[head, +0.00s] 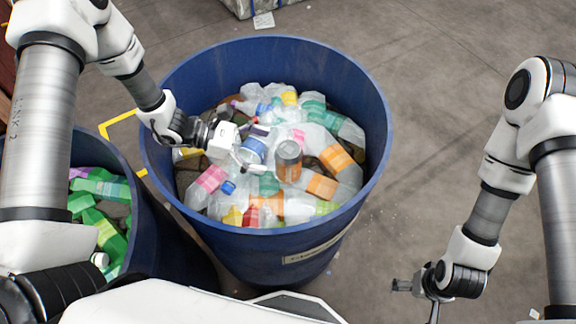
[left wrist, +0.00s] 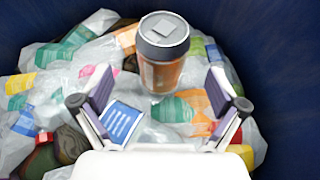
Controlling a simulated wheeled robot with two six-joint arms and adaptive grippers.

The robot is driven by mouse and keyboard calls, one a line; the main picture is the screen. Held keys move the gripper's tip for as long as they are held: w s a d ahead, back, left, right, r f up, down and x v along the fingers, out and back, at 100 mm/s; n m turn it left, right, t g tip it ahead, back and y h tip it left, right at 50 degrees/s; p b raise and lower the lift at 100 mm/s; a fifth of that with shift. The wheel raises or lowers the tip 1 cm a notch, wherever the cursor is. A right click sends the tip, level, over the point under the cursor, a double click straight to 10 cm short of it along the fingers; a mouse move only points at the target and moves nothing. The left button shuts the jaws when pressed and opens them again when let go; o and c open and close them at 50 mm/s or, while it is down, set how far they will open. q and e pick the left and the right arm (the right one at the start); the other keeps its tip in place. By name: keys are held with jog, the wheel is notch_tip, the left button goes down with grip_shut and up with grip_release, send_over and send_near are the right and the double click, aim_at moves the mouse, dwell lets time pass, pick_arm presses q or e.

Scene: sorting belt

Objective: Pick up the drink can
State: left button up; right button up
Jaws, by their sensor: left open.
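The drink can (head: 288,161) is orange with a dark grey top rim. It stands roughly upright on the pile of plastic bottles in the big blue bin. In the left wrist view the can (left wrist: 163,54) is straight ahead, beyond and between the spread fingertips. My left gripper (head: 243,150) is inside the bin, just left of the can, open and empty; its fingers also show in the left wrist view (left wrist: 159,88). My right gripper (head: 418,296) is outside the bin at the lower right, with its fingers apart and nothing between them.
The blue bin (head: 343,68) has a high round wall around the pile. A blue-and-white labelled item (head: 253,151) lies by my left gripper. A second bin (head: 135,175) with green bottles stands at left. The grey floor (head: 455,110) at right is clear.

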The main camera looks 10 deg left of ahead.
aim_at(279, 153)
pick_arm(q)
jog(key=d+p, duration=0.1)
jog(key=d, duration=0.3)
jog(key=shift+w+f+p, duration=0.15)
jog(key=shift+f+p, duration=0.05)
jog(key=shift+p, duration=0.15)
jog(key=x, duration=0.2)
jog(key=shift+w+d+f, duration=0.2)
jog(key=shift+f, duration=0.1)
jog(key=shift+a, duration=0.1)
jog(key=c, duration=0.9)
